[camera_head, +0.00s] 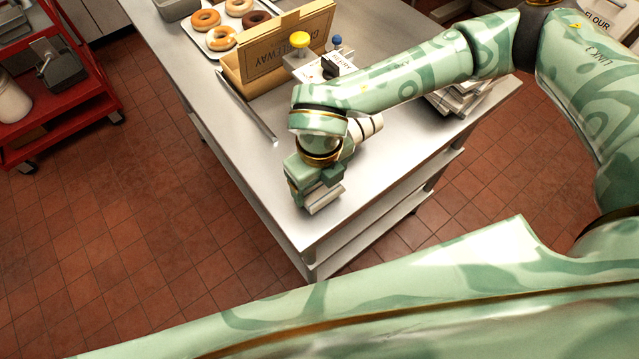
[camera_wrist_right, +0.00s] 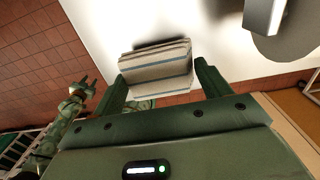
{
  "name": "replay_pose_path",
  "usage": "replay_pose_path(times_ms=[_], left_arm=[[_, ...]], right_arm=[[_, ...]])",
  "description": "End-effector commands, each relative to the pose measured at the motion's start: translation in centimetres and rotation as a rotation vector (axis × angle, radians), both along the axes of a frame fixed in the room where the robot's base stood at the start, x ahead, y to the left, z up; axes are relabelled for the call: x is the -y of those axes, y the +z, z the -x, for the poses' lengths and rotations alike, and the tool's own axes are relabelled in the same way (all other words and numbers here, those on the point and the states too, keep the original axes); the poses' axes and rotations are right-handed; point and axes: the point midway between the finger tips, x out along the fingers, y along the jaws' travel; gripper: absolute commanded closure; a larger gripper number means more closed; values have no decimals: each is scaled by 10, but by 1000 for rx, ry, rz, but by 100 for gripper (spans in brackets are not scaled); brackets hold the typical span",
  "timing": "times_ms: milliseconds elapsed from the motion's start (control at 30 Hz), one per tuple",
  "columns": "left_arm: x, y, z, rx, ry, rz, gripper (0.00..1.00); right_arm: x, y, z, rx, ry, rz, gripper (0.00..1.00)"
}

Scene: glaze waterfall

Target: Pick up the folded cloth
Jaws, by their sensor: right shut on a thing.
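The folded cloth (camera_wrist_right: 155,66) is cream with dark stripes and sits between the fingers of my right gripper (camera_wrist_right: 160,82) in the right wrist view. The gripper is shut on it. In the head view my right gripper (camera_head: 322,200) is over the near corner of the steel table, with a pale edge of the cloth (camera_head: 325,203) showing at its tip. A dark shadow lies beside the cloth on the table; I cannot tell how high it is held. My left gripper (camera_wrist_right: 84,87) shows small in the right wrist view, with its fingers apart.
The steel table (camera_head: 245,165) carries an open cardboard box (camera_head: 285,50), a tray of doughnuts (camera_head: 222,38) and a long metal bar (camera_head: 246,108). A red cart (camera_head: 60,125) stands at the left.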

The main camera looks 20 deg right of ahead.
Motion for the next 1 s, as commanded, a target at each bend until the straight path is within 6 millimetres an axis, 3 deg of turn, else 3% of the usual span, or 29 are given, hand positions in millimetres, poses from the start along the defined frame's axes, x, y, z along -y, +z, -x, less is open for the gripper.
replay_pose_path(times_ms=[67,300,400,600,800,1000], left_arm=[[0,1,0,1,0,0,64],[0,0,0,1,0,0,64],[0,-4,1,-1,0,0,64],[-1,-7,1,-3,0,-1,64],[-1,-8,1,-3,1,-1,64],[-1,-8,1,-4,1,-1,64]], right_arm=[[-6,16,0,3,4,-3,45],[-56,73,8,5,7,-3,45],[-85,83,13,3,6,-2,45],[-123,101,19,1,3,-1,45],[-138,108,22,1,1,0,45],[-139,109,22,0,0,0,45]])
